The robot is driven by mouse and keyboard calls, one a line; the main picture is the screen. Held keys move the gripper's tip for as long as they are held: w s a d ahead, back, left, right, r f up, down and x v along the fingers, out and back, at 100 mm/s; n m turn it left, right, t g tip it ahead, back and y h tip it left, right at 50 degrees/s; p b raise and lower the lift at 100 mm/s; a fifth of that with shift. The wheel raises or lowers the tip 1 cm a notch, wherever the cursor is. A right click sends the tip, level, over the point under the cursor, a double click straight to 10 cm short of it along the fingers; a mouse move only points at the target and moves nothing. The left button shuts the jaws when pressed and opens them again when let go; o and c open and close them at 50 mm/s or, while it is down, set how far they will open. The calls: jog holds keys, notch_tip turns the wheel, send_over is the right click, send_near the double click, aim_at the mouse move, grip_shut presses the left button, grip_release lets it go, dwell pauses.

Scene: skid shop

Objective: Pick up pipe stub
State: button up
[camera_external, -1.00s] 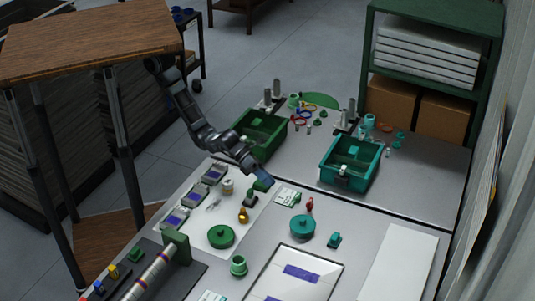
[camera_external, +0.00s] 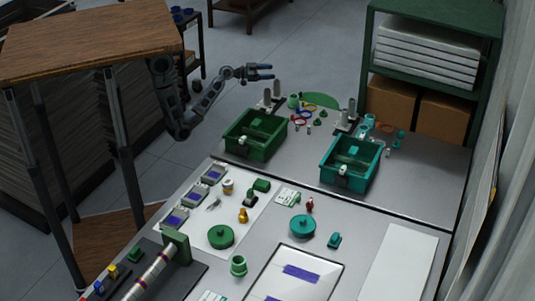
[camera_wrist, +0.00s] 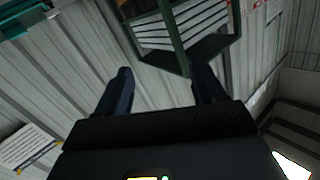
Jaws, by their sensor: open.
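My gripper (camera_external: 271,72) is raised above the far left end of the tables, open and empty. Its two parted fingers also show in the wrist view (camera_wrist: 160,78), with nothing between them. I cannot tell for sure which piece is the pipe stub. A short green flanged cylinder (camera_external: 238,265) stands near the front, a small green cylinder (camera_external: 293,101) stands at the back, and a teal one (camera_external: 369,121) stands right of it. Upright grey cylinders (camera_external: 277,89) stand at the back left, close below my gripper. No such piece shows in the wrist view.
A green bin (camera_external: 229,138) and a teal bin (camera_external: 328,177) stand on the far table. Green and teal round lids, small blocks and a white-sheeted tray lie on the near table. A shelf rack (camera_external: 488,22) stands behind, and a tall wooden-topped table (camera_external: 90,45) at left.

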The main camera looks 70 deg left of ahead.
jog(key=s+a+r+n+t+y, duration=0.1)
jog(key=s+a+n+y, duration=0.25)
jog(key=s+a, duration=0.45)
send_near(267, 92)
jog(key=w+a, duration=0.2)
jog(key=w, duration=0.1)
jog(key=shift+n+h, duration=0.35)
jog(key=shift+h, duration=0.1)
jog(key=shift+w+f+p, duration=0.2)
jog(key=shift+w+p, duration=0.15)
jog(key=shift+w, duration=0.9)
jog(key=shift+w+f+p, duration=0.15)
jog(key=shift+w+p, duration=0.2)
jog(key=shift+w, duration=0.95)
jog(key=shift+w+f+p, duration=0.2)
jog(key=shift+w+p, duration=0.15)
jog(key=shift+w, duration=0.9)
jog(key=shift+c, duration=0.3)
grip_shut()
jog(key=shift+r, duration=0.1)
